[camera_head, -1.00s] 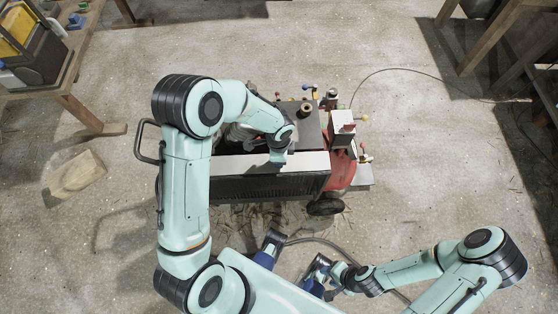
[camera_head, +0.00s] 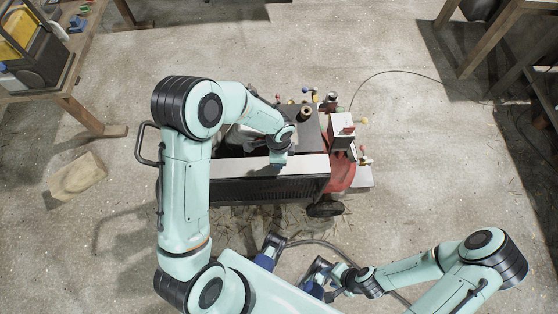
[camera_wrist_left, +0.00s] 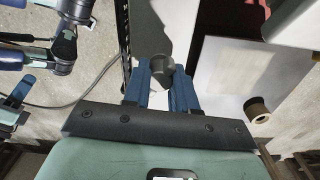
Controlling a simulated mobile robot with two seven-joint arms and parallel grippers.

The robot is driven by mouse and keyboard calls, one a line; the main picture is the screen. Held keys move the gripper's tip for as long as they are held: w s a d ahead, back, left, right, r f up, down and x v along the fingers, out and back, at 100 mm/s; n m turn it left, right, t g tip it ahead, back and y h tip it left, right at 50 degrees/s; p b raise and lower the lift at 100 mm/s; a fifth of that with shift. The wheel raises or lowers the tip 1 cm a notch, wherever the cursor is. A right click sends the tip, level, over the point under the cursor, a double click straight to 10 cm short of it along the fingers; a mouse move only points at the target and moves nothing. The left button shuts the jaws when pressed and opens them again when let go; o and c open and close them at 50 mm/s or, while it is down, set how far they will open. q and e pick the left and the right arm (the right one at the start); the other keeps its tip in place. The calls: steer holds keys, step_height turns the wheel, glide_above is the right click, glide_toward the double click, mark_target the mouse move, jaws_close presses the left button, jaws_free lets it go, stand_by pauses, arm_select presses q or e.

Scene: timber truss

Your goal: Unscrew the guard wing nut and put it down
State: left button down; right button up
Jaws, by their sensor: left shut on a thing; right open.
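My left gripper (camera_wrist_left: 162,82) has its blue fingers shut on a small dark grey round piece, seemingly the wing nut (camera_wrist_left: 161,69). Its wings cannot be made out. The machine has a black ribbed side (camera_head: 265,188) with a pale top edge; which part is the guard is not clear. My right gripper (camera_head: 298,254) is open and empty, low in front of the machine.
A brown ring-shaped piece (camera_head: 305,113) stands on the machine's dark top. A red part (camera_head: 341,176), a white box (camera_head: 341,130) and small coloured handles are at its right. A wooden block (camera_head: 78,177) lies left. Benches stand at the corners; open floor lies between.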

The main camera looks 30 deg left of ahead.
arm_select(q)
steer(key=shift+r, duration=0.15)
steer(key=shift+r+p, duration=0.55)
steer(key=shift+r+p, duration=1.4)
steer(key=shift+r, duration=0.65)
